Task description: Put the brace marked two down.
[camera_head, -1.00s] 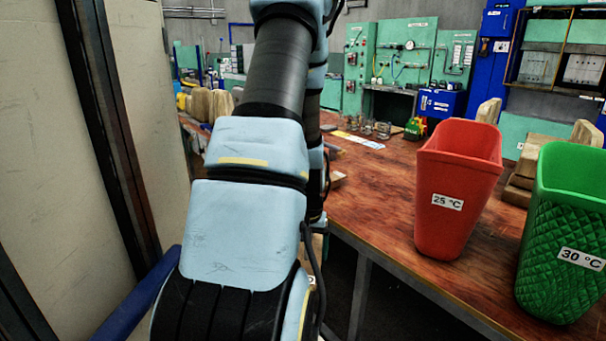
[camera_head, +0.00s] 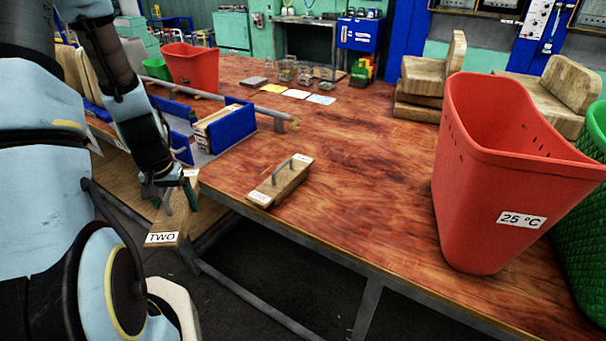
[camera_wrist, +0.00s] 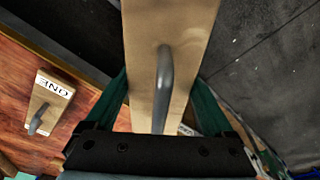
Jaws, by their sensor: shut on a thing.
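My gripper (camera_head: 178,197) is at the left of the head view, off the table's front edge. Its green fingers are shut on the brace marked TWO (camera_head: 170,223), a pale wooden board with a label at its near end. In the wrist view my gripper (camera_wrist: 160,105) has the brace's grey metal handle (camera_wrist: 164,75) between its fingers, and the board (camera_wrist: 195,25) runs away under it. The brace appears to hang above the dark floor, beside the table. Part of the board is hidden by the fingers.
Another handled brace (camera_head: 293,178) lies on the wooden table (camera_head: 350,200); its label reads ONE (camera_wrist: 55,88) in the wrist view. A red bin (camera_head: 480,200) stands at the right. A blue-sided holder (camera_head: 232,128) sits left. The table middle is clear.

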